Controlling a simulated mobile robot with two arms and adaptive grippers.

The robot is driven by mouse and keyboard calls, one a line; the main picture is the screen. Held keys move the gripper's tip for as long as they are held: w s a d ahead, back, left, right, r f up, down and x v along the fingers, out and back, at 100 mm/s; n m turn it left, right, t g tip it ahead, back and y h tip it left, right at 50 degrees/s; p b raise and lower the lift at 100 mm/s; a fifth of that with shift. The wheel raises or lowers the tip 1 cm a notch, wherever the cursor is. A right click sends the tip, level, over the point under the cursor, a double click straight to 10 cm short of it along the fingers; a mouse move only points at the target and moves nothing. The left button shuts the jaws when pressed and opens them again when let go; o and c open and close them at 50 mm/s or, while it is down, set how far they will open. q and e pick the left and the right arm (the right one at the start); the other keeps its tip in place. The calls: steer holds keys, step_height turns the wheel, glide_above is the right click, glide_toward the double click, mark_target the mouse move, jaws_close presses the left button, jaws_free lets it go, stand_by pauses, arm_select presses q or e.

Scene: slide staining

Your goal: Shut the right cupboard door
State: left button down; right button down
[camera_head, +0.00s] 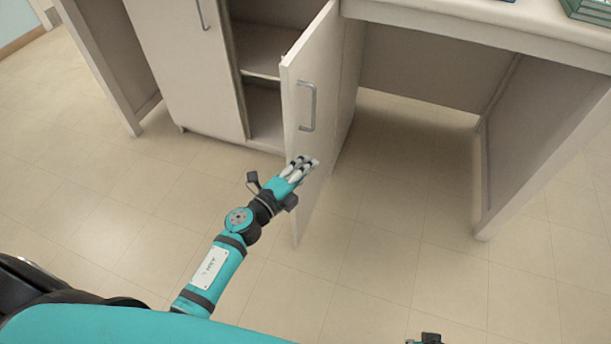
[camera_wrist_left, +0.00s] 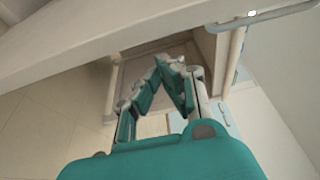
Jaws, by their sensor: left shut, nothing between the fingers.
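The right cupboard door (camera_head: 332,82) stands swung open, its outer face with a metal handle (camera_head: 307,107) turned to the right. My left gripper (camera_head: 308,162) is shut and empty, in front of the lower part of this door, below the handle. Whether it touches the door I cannot tell. In the left wrist view the fingertips (camera_wrist_left: 172,62) are together, and a pale panel (camera_wrist_left: 110,35) runs across above them with a metal bar (camera_wrist_left: 268,14) at top right. My right gripper is not in view; only a small dark piece shows at the bottom edge of the head view.
The left cupboard door (camera_head: 185,65) is closed. Inside the opening there is a shelf (camera_head: 262,52). A countertop (camera_head: 470,25) runs above, with green boxes (camera_head: 590,8) at far right. A side panel (camera_head: 540,150) stands on the right. The floor (camera_head: 390,265) in front is clear.

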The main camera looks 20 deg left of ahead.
arm_select(q)
steer(key=shift+a, duration=0.95)
